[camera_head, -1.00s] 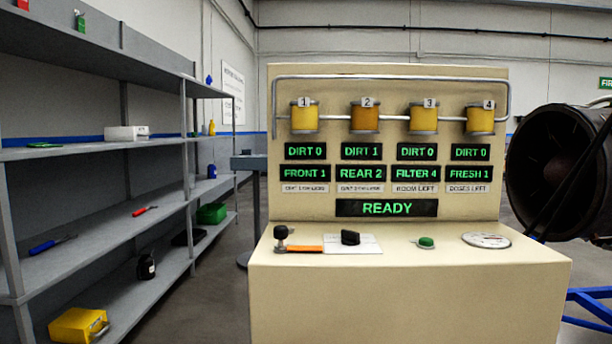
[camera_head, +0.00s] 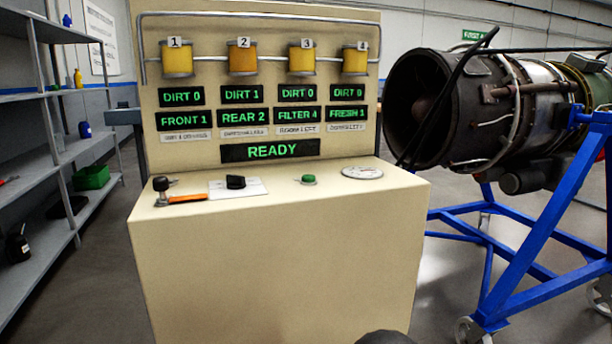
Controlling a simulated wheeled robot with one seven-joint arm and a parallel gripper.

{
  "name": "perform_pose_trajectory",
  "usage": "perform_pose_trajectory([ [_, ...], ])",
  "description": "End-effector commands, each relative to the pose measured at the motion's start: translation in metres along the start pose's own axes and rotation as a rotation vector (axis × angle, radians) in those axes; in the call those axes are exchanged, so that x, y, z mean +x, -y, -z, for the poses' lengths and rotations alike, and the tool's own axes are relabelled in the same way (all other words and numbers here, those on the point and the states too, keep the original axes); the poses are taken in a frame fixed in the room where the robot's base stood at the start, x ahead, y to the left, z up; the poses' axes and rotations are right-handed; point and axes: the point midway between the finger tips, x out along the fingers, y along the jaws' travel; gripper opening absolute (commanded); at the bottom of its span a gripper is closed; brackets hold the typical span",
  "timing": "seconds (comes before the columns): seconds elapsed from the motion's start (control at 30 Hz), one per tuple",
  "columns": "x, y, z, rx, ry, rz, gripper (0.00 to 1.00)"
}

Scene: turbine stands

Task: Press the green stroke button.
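The green stroke button (camera_head: 308,179) is a small round green cap on a pale base. It sits on the top ledge of the beige console (camera_head: 290,260), between a black knob (camera_head: 236,182) on a white plate and a round dial (camera_head: 362,172). Nothing covers the button. A lever with a black ball knob (camera_head: 161,184) and an orange strip stands at the ledge's left end. The main display (camera_head: 268,150) reads READY. My gripper is not in view; a dark rounded shape at the bottom edge is too cut off to identify.
A jet engine (camera_head: 500,105) on a blue wheeled stand (camera_head: 540,240) is close to the console's right side. Grey shelves (camera_head: 30,160) stand at the left. Four numbered yellow cylinders, including number one (camera_head: 177,60), hang on the panel. Floor shows on both sides.

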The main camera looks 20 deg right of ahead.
Motion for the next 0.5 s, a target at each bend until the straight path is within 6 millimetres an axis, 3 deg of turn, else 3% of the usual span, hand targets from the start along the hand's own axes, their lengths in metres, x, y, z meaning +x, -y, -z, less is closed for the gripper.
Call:
perform_pose_trajectory([
  [0.3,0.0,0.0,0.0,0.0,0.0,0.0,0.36],
  [0.5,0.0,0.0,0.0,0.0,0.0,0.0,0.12],
])
